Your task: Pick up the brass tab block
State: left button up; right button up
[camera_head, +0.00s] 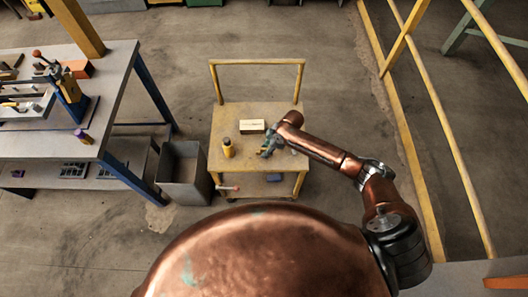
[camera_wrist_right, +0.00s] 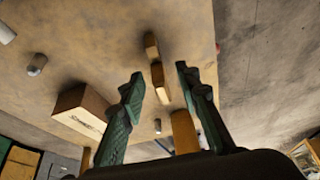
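My right gripper (camera_head: 268,151) is over the yellow cart's top, its fingers pointing down toward it. In the right wrist view its two green fingers (camera_wrist_right: 156,88) are spread apart. A small brass-brown blocky piece (camera_wrist_right: 158,81) shows in the gap between the fingertips, looking like the brass tab block. A similar brown piece (camera_wrist_right: 151,46) lies just beyond it; I cannot tell if the two are joined. Contact with the fingers is not visible. In the head view the gripper and arm hide this spot. My left gripper is not in view.
On the cart top (camera_head: 222,116), a cream box (camera_head: 252,126) stands close to the gripper and a yellow bottle (camera_head: 228,147) stands left of it. The cart has an upright yellow handle (camera_head: 256,62). A grey bin (camera_head: 184,172) and a workbench (camera_head: 118,72) are at left.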

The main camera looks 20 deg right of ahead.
jog(key=shift+x, duration=0.9)
jog(key=c, duration=0.8)
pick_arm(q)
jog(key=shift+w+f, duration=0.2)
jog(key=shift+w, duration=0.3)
pick_arm(e)
grip_shut()
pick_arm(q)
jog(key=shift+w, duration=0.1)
